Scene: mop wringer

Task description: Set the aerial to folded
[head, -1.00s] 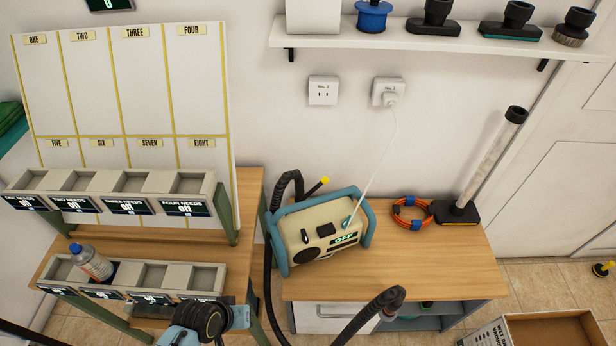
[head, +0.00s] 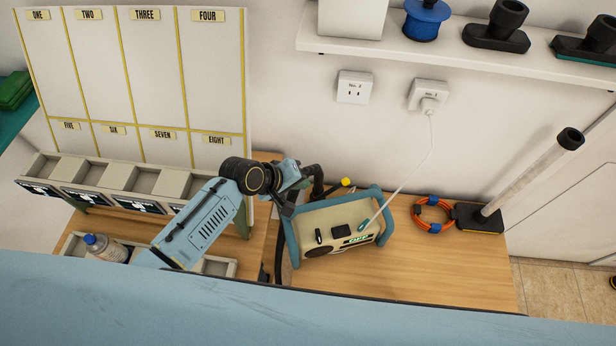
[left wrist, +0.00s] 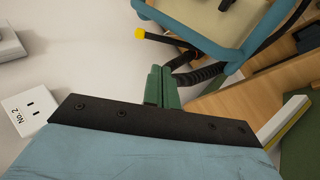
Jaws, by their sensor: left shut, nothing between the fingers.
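My left gripper's green fingers (left wrist: 163,74) are shut and empty, pointing toward the aerial's side of the radio. In the head view the wrist is at the radio's left end and partly hides that area. My right gripper is out of view.
A black ribbed hose (head: 316,180) loops behind the radio's left end. A white cord runs from the wall socket (head: 429,96) to the radio. An orange cable coil (head: 433,215) and a standing tube (head: 530,182) are to the right. The labelled rack (head: 140,90) stands left.

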